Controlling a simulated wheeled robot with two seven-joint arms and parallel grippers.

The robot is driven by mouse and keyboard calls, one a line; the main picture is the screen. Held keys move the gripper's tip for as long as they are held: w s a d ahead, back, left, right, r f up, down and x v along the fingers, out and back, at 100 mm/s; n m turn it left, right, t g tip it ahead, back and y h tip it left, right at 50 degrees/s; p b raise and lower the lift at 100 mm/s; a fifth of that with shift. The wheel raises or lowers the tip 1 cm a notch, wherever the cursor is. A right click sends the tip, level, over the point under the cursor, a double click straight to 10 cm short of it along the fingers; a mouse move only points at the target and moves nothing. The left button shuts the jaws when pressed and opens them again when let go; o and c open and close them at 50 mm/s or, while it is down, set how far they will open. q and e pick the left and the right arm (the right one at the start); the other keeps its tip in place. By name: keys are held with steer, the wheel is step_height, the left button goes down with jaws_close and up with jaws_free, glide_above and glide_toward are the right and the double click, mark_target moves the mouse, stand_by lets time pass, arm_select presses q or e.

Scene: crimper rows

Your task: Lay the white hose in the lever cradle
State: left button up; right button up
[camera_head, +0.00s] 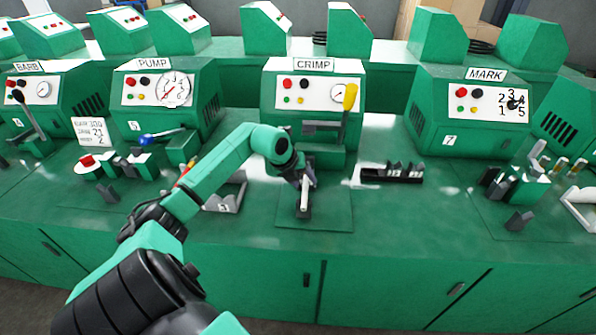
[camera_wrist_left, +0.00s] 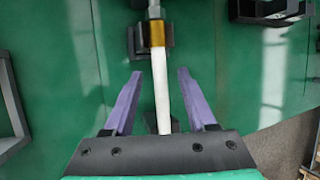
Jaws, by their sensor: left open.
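The white hose (camera_head: 304,196) lies lengthwise on the counter in front of the CRIMP machine (camera_head: 312,97). In the left wrist view the white hose (camera_wrist_left: 163,85) has a brass collar (camera_wrist_left: 157,33) and a metal fitting at its far end. The collar sits at a dark grey notched block (camera_wrist_left: 137,42), which shows on both sides of it. My left gripper (camera_head: 305,180) is over the hose; its purple fingers (camera_wrist_left: 158,75) are open, one on each side, with gaps between. A yellow-handled lever (camera_head: 349,97) stands upright at the CRIMP machine's right. My right gripper is not in view.
A dark rack (camera_head: 392,174) lies right of the CRIMP mat. A grey tray (camera_head: 228,197) is at its left, partly behind my arm. The PUMP (camera_head: 170,92) and MARK (camera_head: 480,105) machines stand on either side. The counter between rack and MARK fixtures is clear.

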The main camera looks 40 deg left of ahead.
arm_select(q)
steer(key=b+v, duration=0.3)
steer(key=v, duration=1.1)
